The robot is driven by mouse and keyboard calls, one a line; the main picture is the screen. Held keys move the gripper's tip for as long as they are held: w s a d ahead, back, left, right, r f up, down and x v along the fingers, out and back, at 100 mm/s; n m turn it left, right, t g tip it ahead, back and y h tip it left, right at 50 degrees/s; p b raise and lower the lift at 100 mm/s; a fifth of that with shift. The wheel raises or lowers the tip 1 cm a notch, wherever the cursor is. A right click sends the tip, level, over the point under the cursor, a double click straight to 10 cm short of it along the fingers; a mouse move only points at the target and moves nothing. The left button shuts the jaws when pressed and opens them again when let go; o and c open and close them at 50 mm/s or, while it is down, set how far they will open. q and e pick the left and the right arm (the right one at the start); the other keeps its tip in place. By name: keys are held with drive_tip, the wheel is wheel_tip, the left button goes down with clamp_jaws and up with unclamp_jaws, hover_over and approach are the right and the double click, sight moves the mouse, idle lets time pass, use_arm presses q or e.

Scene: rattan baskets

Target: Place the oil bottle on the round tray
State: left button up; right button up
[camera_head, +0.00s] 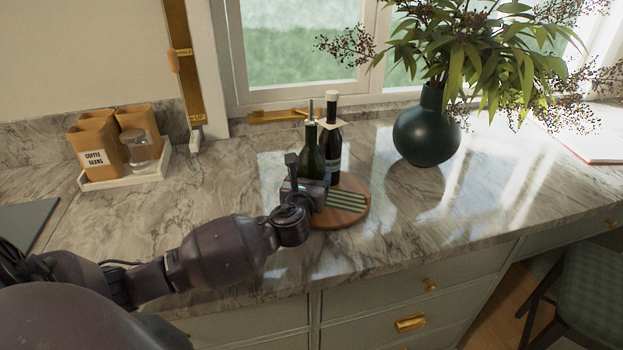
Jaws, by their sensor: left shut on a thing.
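The oil bottle (311,152), dark green with a thin pourer on top, stands upright over the left part of the round tray (350,214). My left gripper (308,188) is shut on its lower part. The gripper hides the bottle's base, so I cannot tell whether it touches the wooden tray. A second dark bottle (332,150) with a pale cap and collar stands just behind and to the right, at the tray's back. A green striped item (346,200) lies on the tray. My right gripper is not in view.
A dark round vase (426,135) with leafy branches stands to the right of the tray. The marble counter is clear between these and the round tray.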

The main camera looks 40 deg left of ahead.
use_arm(q)
drive_tip(key=shift+r, duration=0.1)
drive_tip(key=o, duration=1.4)
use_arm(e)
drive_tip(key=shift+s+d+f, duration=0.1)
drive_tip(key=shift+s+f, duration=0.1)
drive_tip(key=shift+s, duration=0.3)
use_arm(q)
drive_tip(key=v, duration=1.2)
drive_tip(key=shift+r, duration=0.1)
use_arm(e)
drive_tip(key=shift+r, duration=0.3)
